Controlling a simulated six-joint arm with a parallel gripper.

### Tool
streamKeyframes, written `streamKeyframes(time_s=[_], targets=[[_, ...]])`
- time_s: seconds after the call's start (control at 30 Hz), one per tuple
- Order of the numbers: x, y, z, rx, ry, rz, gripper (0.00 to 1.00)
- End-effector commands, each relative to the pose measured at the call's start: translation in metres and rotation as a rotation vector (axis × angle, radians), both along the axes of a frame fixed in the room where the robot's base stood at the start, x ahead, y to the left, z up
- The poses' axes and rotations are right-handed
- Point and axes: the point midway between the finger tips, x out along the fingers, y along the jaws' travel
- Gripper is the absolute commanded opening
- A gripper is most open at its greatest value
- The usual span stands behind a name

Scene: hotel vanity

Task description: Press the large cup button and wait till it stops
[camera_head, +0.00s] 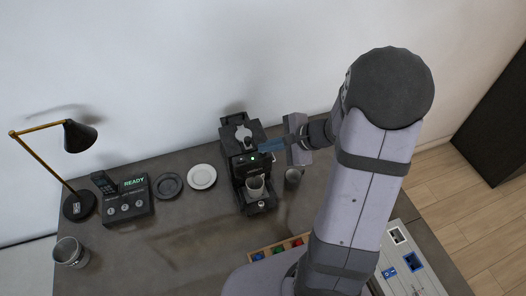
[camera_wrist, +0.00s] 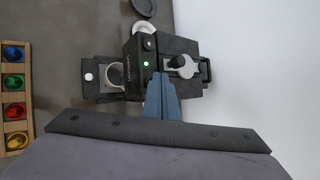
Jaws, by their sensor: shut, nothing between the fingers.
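The black coffee machine (camera_head: 235,140) stands against the wall at the back of the counter. Its front face carries a small green light (camera_head: 253,158), which also shows in the wrist view (camera_wrist: 145,63). A round dark button (camera_wrist: 148,44) with a pale mark sits beside the light; I cannot read which cup size it is. A grey cup (camera_head: 256,188) stands on the drip tray under the spout. My gripper (camera_head: 268,146) is shut and empty, its blue fingers at the machine's right side near the front face. The fingertips (camera_wrist: 162,80) are close to the machine; contact cannot be told.
A wooden holder (camera_wrist: 15,95) has coloured capsules. The counter's middle-left is clear.

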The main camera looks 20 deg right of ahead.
Motion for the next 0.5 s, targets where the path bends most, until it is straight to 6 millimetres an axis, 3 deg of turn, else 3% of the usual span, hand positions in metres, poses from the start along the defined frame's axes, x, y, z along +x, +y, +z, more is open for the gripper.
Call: streamKeyframes(time_s=[0.2,0.5], targets=[[0.0001,-0.0001,0.011,0.0,-0.001,0.0,0.0],[0.0001,-0.0001,0.012,0.0,-0.001,-0.001,0.0]])
